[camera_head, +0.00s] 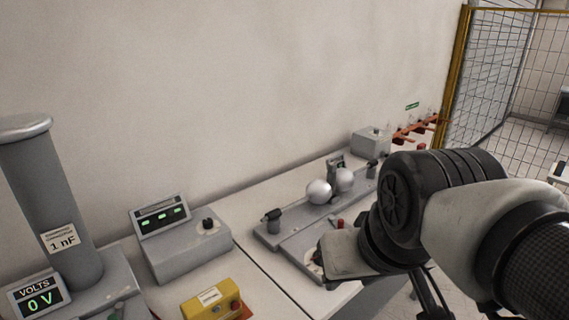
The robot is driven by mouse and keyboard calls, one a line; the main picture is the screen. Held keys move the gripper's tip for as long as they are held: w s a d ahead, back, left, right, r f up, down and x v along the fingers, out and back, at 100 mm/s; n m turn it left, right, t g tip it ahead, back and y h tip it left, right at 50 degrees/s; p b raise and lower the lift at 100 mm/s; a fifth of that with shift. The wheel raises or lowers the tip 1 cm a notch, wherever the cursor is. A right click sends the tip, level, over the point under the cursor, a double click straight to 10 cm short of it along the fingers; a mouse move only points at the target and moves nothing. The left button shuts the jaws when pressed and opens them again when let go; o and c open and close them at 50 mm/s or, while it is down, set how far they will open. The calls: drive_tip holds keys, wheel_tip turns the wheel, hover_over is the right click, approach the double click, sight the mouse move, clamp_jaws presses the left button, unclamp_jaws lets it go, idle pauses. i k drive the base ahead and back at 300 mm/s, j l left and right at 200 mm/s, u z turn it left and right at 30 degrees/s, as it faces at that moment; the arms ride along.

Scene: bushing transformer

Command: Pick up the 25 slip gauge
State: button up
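An orange-red rack (414,130) with several small upright pieces stands at the far right end of the bench, under a green label. These pieces may be slip gauges, but they are too small to read, so I cannot tell which is the 25. My arm (400,205) reaches in from the lower right, in front of the bench and well short of the rack. A dark jointed shape (430,290) below my arm may be my gripper. Its fingertips are not clearly visible, and I see nothing held.
Two metal spheres (319,191) sit on a grey base along the bench. A grey meter box (180,245), a yellow box (216,300), a tall grey column (55,205) and a volts display (38,298) stand left. A yellow-framed mesh fence (459,75) borders the right.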

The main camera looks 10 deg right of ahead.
sight(332, 173)
drive_tip(key=k+j+z, duration=0.15)
drive_tip(key=z, duration=0.2)
drive_tip(key=i+l+u, duration=0.1)
drive_tip(key=u, duration=0.25)
drive_tip(key=i+l+u, duration=0.1)
drive_tip(key=l+u, duration=0.35)
drive_tip(key=u, duration=0.25)
drive_tip(key=i+l+u, duration=0.2)
drive_tip(key=l, duration=0.4)
drive_tip(key=l+u, duration=0.15)
drive_tip(key=l, duration=1.2)
drive_tip(key=i+l+u, duration=0.1)
drive_tip(key=l, duration=0.75)
